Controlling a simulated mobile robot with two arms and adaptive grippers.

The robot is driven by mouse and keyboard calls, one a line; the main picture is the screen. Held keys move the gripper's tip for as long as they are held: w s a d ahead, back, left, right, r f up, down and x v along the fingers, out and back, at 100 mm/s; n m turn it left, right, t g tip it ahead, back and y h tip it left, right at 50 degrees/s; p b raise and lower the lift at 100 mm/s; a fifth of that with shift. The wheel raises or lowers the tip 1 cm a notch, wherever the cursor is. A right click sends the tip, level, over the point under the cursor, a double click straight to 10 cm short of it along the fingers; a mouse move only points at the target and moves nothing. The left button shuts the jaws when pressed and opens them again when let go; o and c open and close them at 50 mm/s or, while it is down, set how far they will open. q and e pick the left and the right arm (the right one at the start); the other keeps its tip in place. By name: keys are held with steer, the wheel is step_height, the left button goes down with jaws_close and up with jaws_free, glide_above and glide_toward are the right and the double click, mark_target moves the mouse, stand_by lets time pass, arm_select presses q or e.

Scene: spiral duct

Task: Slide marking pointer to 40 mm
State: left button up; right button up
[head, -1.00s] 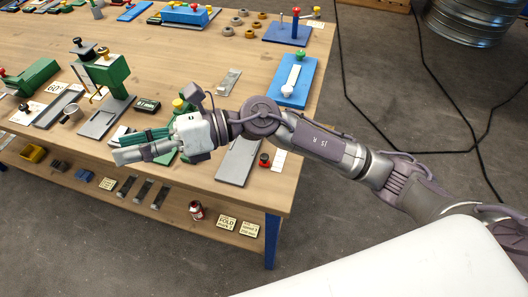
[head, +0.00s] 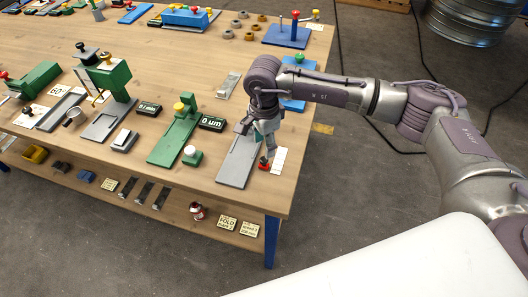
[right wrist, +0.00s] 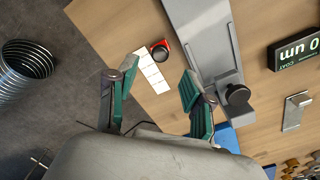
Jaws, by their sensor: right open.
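A small red pointer with a black knob (right wrist: 160,50) sits at the upper end of a white marked strip (right wrist: 152,74) in the right wrist view. In the head view the red pointer (head: 265,164) is just left of the white strip (head: 280,161), near the table's front right corner. The strip's markings are too small to read. My right gripper (right wrist: 158,76) is open and empty, its green-padded fingers spread to either side of the strip. In the head view my right gripper (head: 266,148) points down just above the pointer. My left gripper is not in view.
A grey grooved plate (head: 235,168) lies left of the pointer, with a dark round knob (right wrist: 237,94) at its side. A green fixture (head: 174,140) and a "0 µm" display (head: 212,123) stand further left. The table's edge is close on the right.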

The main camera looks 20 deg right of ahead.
mark_target(264, 159)
step_height(264, 159, down, 6)
steer(key=shift+a+f+p, duration=0.1)
steer(key=shift+p, duration=0.5)
steer(key=shift+c, duration=0.3)
jaws_close()
